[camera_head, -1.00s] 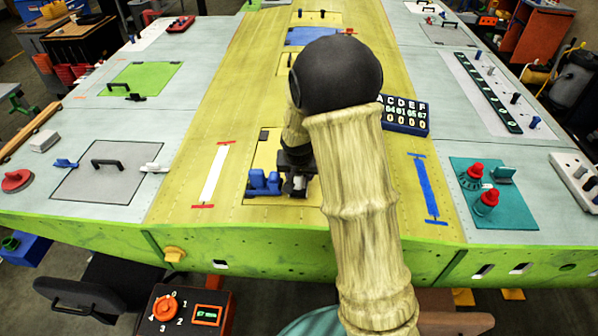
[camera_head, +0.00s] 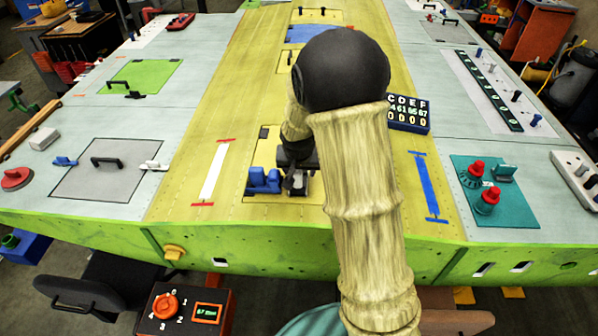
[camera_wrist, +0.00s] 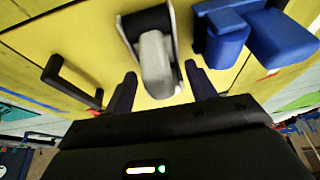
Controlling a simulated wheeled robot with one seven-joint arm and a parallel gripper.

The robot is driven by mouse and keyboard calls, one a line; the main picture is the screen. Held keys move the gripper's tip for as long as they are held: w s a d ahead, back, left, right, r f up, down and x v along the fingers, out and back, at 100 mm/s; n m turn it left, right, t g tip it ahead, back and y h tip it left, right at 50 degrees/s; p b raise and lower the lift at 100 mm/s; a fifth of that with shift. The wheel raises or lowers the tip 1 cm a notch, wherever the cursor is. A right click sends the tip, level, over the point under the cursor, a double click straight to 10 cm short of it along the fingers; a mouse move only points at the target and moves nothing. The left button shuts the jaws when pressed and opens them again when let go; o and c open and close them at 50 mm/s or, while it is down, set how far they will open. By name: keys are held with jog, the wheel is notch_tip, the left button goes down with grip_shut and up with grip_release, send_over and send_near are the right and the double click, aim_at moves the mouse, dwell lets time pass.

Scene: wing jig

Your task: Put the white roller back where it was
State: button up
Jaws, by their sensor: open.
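A light grey-white rounded piece, which looks like the white roller (camera_wrist: 156,62), sits in a black and white holder (camera_wrist: 134,24) on the yellow panel in the wrist view. My gripper (camera_wrist: 159,80) is open, with one finger on each side of the roller's near end. I see gaps between the fingers and the roller; contact is not clear.
The blue blocks (camera_wrist: 226,38) stand close beside the holder; they also show in the head view (camera_head: 264,181). A black handle (camera_wrist: 70,82) rises on the other side in the wrist view. A white strip (camera_head: 214,172) and a blue strip (camera_head: 428,187) lie flat on the panel.

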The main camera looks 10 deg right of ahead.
jog(key=b+v, duration=0.2)
jog(key=v, duration=0.8)
jog(key=shift+s+r, duration=0.2)
jog(key=shift+r, duration=0.1)
jog(key=s+f+n, duration=0.1)
jog(key=s+f, duration=0.2)
jog(key=s, duration=0.5)
jog(key=s+f+n+g+y, duration=0.1)
jog(key=s+f+n, duration=0.1)
jog(key=s, duration=0.7)
jog(key=shift+s+d+f+n+g, duration=0.3)
jog(key=shift+d+f, duration=0.05)
jog(key=shift+f, duration=0.55)
jog(key=shift+f+b, duration=0.65)
jog(key=shift+b, duration=0.1)
